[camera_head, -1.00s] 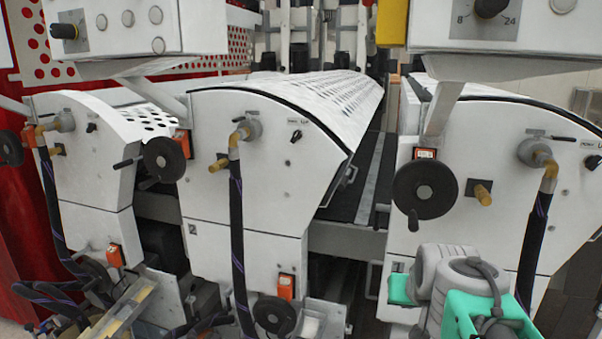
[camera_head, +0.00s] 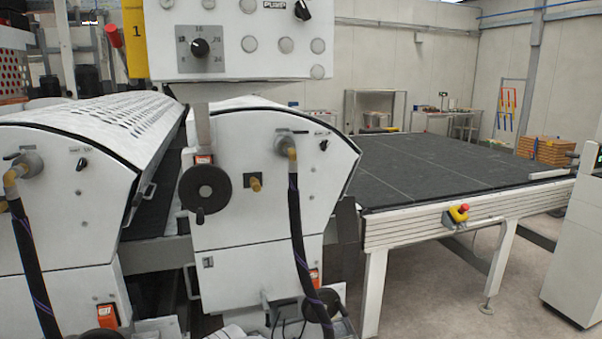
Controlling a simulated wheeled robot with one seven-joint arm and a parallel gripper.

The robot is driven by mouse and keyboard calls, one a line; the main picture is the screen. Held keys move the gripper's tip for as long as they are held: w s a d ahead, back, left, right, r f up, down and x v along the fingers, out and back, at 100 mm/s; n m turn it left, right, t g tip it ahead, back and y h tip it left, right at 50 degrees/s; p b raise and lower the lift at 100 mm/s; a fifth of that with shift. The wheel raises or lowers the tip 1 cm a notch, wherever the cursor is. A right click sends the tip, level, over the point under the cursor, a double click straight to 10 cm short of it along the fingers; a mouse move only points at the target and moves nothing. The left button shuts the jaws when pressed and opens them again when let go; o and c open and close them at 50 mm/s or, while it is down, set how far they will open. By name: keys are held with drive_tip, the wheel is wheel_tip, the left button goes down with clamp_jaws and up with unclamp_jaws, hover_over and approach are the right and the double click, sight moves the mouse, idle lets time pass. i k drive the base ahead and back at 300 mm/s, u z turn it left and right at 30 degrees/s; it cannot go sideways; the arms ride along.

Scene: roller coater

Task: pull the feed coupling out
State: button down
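Two white coater units show, each with a brass elbow coupling on its side panel and a dark hose hanging from it. The right unit's coupling (camera_head: 291,154) sits on a grey round fitting at the upper right of its panel, and its hose (camera_head: 300,235) runs down to the floor area. The left unit's coupling (camera_head: 13,174) is near the left picture edge, with its hose (camera_head: 33,265) attached. Both couplings look seated. I cannot tell which one is the feed coupling. A short brass stub (camera_head: 256,184) without a hose sticks out of the right unit. My gripper is not in view.
A black handwheel (camera_head: 204,187) juts out from the right unit. A control box (camera_head: 240,42) overhangs it. A long dark-topped conveyor table (camera_head: 440,165) with a red stop button stands at the right. A white cabinet (camera_head: 577,245) is at the far right. Open floor lies between them.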

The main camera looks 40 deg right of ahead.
sight(288, 149)
drive_tip(key=k, duration=0.45)
drive_tip(key=u, duration=0.85)
drive_tip(key=i, duration=0.65)
drive_tip(key=z, duration=2.1)
drive_tip(key=i, duration=0.5)
drive_tip(key=z, duration=0.1)
drive_tip(key=k, duration=0.5)
drive_tip(key=z, duration=0.5)
drive_tip(key=i, duration=0.2)
drive_tip(key=u, duration=0.05)
